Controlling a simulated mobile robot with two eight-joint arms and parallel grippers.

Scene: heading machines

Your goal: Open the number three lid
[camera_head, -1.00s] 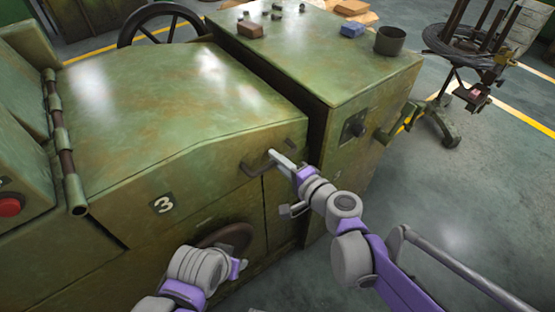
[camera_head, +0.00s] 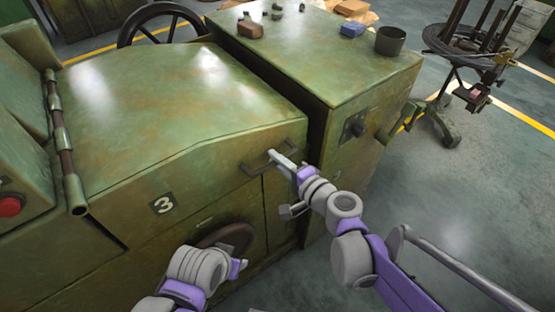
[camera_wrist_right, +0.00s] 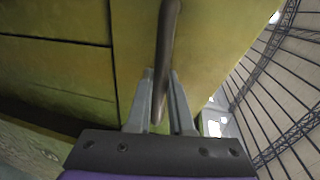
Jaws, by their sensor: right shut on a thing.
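The number three lid (camera_head: 180,95) is a worn green metal cover with a long hinge (camera_head: 62,140) along its left side. A dark bar handle (camera_head: 251,171) sits on the lid's front edge near the right corner. My right gripper (camera_head: 277,157) is at this handle. In the right wrist view, the fingers of my right gripper (camera_wrist_right: 160,92) are on both sides of the handle (camera_wrist_right: 167,40), shut on it. My left gripper (camera_head: 238,267) hangs low before the machine front; its fingers are unclear.
A handwheel (camera_head: 225,238) is on the front, partly behind my left arm. A taller green cabinet (camera_head: 330,70) stands right of the lid, with a blue block (camera_head: 352,29) and a dark cup (camera_head: 390,41) on top.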

